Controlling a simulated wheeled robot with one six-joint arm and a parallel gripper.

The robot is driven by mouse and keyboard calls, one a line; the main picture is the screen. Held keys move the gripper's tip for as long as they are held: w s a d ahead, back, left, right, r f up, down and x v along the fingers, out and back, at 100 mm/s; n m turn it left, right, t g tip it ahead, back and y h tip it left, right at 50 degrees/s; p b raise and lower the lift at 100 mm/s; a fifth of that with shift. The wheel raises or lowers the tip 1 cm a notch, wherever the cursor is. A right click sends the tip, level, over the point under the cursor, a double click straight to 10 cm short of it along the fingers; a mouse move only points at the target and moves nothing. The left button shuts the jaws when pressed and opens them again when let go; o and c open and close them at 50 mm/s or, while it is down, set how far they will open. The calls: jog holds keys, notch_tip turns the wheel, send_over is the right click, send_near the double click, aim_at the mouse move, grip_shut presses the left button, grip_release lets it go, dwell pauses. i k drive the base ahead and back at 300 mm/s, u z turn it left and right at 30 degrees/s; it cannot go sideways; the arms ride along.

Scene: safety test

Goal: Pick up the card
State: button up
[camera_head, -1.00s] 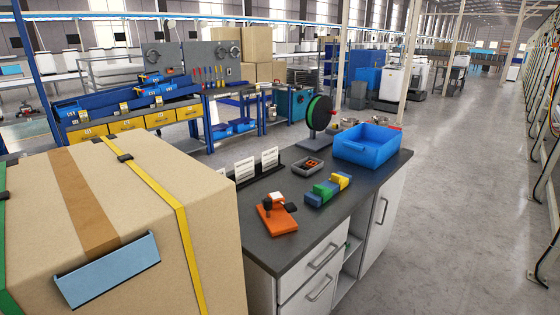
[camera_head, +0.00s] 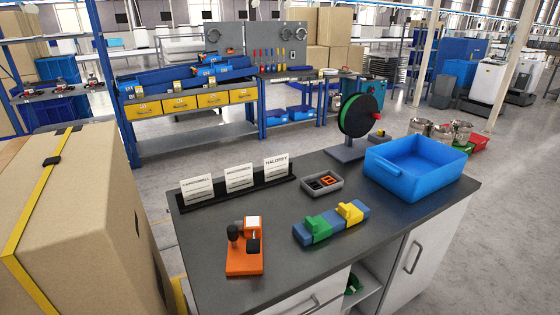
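Three white cards with printed names stand in a black holder (camera_head: 240,194) at the back left of the dark worktop. The left card (camera_head: 196,187), the middle card (camera_head: 239,177) and the right card (camera_head: 277,166) are upright and side by side. The right one seems to read "HALDREY"; the print on the others is too small to read surely. My gripper is not in view, and nothing covers the cards.
The dark worktop (camera_head: 205,262) also bears an orange device (camera_head: 244,262), a blue block with green and yellow parts (camera_head: 331,224), a small grey tray (camera_head: 322,183), a spool on a stand (camera_head: 359,116) and a blue bin (camera_head: 415,166). A large cardboard box (camera_head: 85,210) stands close on the left.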

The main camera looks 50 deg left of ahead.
aim_at(275, 167)
jog(key=u, duration=0.5)
jog(key=i, duration=1.05)
jog(key=u, duration=1.55)
jog(key=i, duration=0.65)
jog(key=u, duration=0.65)
